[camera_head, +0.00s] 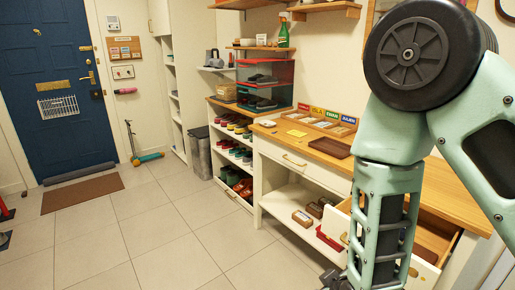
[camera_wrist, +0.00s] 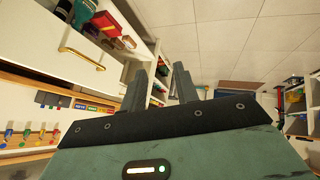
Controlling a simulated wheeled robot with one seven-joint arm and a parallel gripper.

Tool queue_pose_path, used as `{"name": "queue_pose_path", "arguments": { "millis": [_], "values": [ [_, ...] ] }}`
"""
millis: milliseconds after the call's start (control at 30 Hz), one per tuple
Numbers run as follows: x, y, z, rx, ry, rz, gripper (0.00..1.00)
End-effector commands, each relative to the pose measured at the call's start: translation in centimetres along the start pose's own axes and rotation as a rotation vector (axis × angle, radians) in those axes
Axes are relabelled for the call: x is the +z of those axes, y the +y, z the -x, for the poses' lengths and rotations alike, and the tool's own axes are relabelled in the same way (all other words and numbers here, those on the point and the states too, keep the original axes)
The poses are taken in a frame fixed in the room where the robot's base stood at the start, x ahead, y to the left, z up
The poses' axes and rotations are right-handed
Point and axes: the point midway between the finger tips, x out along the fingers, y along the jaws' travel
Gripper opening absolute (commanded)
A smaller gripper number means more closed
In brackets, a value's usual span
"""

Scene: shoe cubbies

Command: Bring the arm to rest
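My arm, pale green with a dark round joint, fills the right side of the head view and hangs down in front of the bench (camera_head: 462,196). My gripper (camera_wrist: 159,74) shows in the wrist view with its two dark fingers apart and nothing between them. In the head view only a dark part of it seems to show at the bottom edge, so its fingers are unclear there.
An open drawer (camera_head: 432,239) juts from the bench beside my arm, partly hidden by it. A closed drawer (camera_head: 295,161) is left of it. Shoe shelves (camera_head: 232,156) and a grey bin (camera_head: 199,153) stand farther back.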

Motion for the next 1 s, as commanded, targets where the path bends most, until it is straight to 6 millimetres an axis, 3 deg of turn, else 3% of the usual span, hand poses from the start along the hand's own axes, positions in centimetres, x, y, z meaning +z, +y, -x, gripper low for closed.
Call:
{"name": "queue_pose_path", "arguments": {
  "millis": [33,100,300,433,600,800,1000],
  "values": [
    [-1.7,-0.8,1.8,-0.067,-0.014,-0.037,0.30],
    [-3.0,-2.2,4.0,-0.164,-0.057,-0.073,0.30],
    [-5.3,-4.8,12.2,-0.380,-0.201,-0.092,0.30],
    [-5.3,-5.1,18.1,-0.452,-0.314,-0.054,0.30],
    [-4.0,-3.9,24.6,-0.455,-0.452,0.012,0.30],
    [-2.6,-2.5,28.3,-0.416,-0.547,0.053,0.30],
    [-2.3,-2.3,28.8,-0.408,-0.565,0.058,0.30]
  ]
}}
